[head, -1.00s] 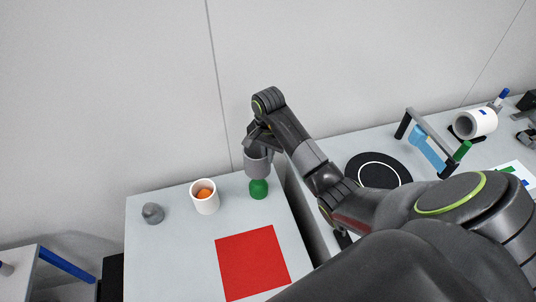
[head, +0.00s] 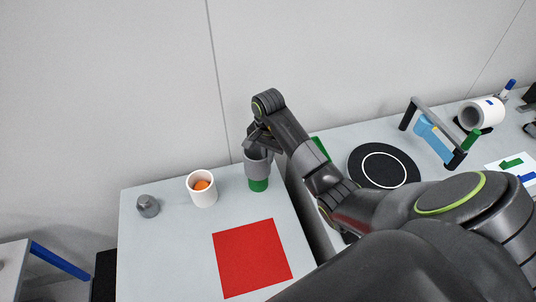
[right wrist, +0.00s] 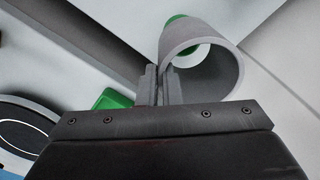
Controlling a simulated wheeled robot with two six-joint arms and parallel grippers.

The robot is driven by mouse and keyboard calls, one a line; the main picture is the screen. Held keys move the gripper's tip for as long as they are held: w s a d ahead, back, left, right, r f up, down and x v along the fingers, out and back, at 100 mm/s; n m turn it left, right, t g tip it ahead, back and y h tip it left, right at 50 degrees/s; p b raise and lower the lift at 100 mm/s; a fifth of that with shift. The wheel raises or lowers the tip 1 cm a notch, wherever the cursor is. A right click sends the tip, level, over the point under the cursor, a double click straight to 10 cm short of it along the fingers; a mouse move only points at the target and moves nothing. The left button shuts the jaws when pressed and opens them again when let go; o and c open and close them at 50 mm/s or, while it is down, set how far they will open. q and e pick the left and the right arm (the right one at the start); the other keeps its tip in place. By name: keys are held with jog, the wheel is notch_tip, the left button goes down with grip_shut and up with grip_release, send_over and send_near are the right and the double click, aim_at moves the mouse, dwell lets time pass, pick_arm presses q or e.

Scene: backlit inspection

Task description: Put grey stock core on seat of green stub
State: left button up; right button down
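The grey stock core (head: 257,172) is a hollow grey tube at the back right of the near table. My right gripper (head: 258,150) is above it, shut on its wall. The right wrist view shows the fingers (right wrist: 158,84) pinching one side of the open-ended tube (right wrist: 225,62). The green stub (head: 258,185) stands directly below the core, which hides its upper part. Green also shows beyond and inside the tube in the right wrist view (right wrist: 175,20). I cannot tell whether the core rests fully on the seat. My left gripper is not in view.
A white cup (head: 203,194) with an orange thing inside stands left of the stub, with a grey knob-like piece (head: 148,206) further left. A red mat (head: 250,258) lies in front. The right-hand table holds a black round pad (head: 365,170) and a blue-and-black stand (head: 434,138).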

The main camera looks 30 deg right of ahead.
aim_at(268, 172)
jog(key=shift+f, duration=0.15)
jog(key=shift+f+b, duration=3.8)
jog(key=shift+f, duration=0.25)
jog(key=shift+r, duration=0.1)
jog(key=c, duration=1.5)
grip_release()
jog(key=shift+c, duration=0.2)
